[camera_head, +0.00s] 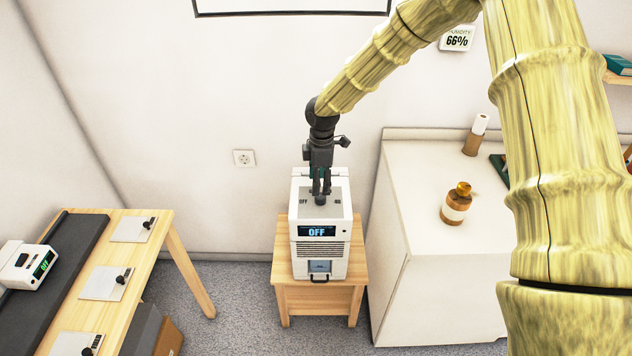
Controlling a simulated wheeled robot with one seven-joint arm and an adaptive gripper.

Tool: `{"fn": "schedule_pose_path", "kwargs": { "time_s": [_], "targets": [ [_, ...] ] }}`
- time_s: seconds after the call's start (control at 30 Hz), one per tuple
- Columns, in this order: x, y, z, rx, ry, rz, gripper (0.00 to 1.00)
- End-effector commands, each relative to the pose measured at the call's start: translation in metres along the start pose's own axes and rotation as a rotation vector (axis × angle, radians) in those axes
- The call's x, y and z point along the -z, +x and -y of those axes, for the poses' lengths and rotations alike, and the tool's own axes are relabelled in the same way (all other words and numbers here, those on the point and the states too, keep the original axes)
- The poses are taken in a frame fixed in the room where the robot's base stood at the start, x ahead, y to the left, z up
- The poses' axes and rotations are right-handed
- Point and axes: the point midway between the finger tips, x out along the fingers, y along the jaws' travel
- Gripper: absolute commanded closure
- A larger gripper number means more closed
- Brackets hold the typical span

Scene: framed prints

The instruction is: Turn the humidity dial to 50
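A white box-shaped appliance (320,262) stands on a small wooden stand. Its display (317,231) reads OFF. The grey panel on its top carries the marks OFF at the left and 40 at the right, around a dark dial (320,200). My gripper (321,192) points straight down over the dial, with its fingertips at or just above it. The fingers and part of the arm hide much of the panel, including any other marks. Whether the fingers touch or grip the dial is too small to tell. A wall display (457,40) reads humidity 66%.
A white cabinet (400,290) stands close at the right, with a brown bottle (456,204) on it. A wooden table (158,222) at the left holds panels with dark levers and a small white device (27,266). Carpet is open between table and stand.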

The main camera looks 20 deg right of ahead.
Motion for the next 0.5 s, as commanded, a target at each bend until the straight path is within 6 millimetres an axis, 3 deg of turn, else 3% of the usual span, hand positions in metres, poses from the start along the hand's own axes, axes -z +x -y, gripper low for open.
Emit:
{"fn": "schedule_pose_path", "kwargs": {
  "time_s": [0.03,0.17,0.5],
  "targets": [
    [-0.002,-0.012,-0.007,-0.007,-0.014,0.008,0.45],
    [-0.004,-0.021,-0.014,-0.012,-0.039,0.022,0.45],
    [-0.001,0.014,-0.014,-0.009,-0.043,0.023,0.45]
  ]
}}
